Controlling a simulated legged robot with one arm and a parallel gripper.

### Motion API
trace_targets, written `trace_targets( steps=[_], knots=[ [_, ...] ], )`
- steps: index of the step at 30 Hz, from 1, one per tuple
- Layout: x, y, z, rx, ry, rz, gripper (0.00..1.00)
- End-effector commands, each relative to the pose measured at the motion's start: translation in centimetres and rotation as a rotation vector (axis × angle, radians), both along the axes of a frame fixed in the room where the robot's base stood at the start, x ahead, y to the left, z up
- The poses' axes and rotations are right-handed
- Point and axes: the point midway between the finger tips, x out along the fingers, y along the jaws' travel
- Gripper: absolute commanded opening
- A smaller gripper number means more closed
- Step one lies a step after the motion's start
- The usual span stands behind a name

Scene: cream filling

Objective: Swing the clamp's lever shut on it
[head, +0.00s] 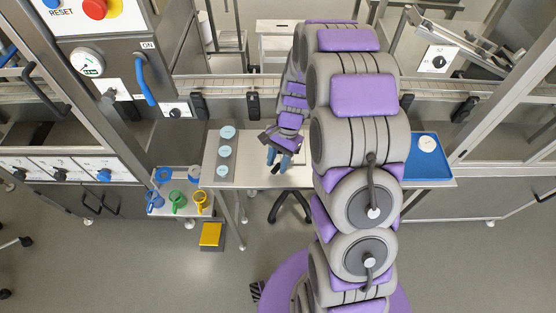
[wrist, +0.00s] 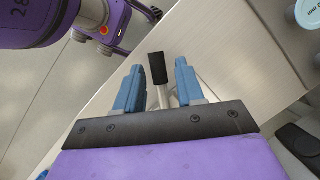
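My gripper (wrist: 159,64) is open in the wrist view, with two blue fingers apart. A black handle on a pale metal shaft (wrist: 158,70), apparently the clamp's lever, shows between the fingers, with a gap on each side. The shaft's lower end is hidden behind the gripper's dark front plate, and I cannot make out the clamp body. In the head view my gripper (head: 278,158) points down over the middle of the pale table (head: 252,181).
A grey strip with three pale discs (head: 226,151) lies left on the table. A blue tray (head: 428,168) with a white round piece is at the right. A low stand at the left holds blue, green (head: 178,200) and yellow (head: 201,201) items. A conveyor runs behind.

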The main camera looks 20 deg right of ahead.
Motion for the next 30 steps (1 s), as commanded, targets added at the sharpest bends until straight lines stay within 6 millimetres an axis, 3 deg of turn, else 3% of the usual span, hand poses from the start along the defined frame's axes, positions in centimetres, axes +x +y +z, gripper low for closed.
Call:
trace_targets(
  steps=[12, 30],
  knots=[
    [0.08, -0.04, 0.01, 0.0, -0.001, 0.0, 0.0],
    [0.15, -0.12, 0.08, -0.002, -0.005, 0.021, 0.0]
  ],
)
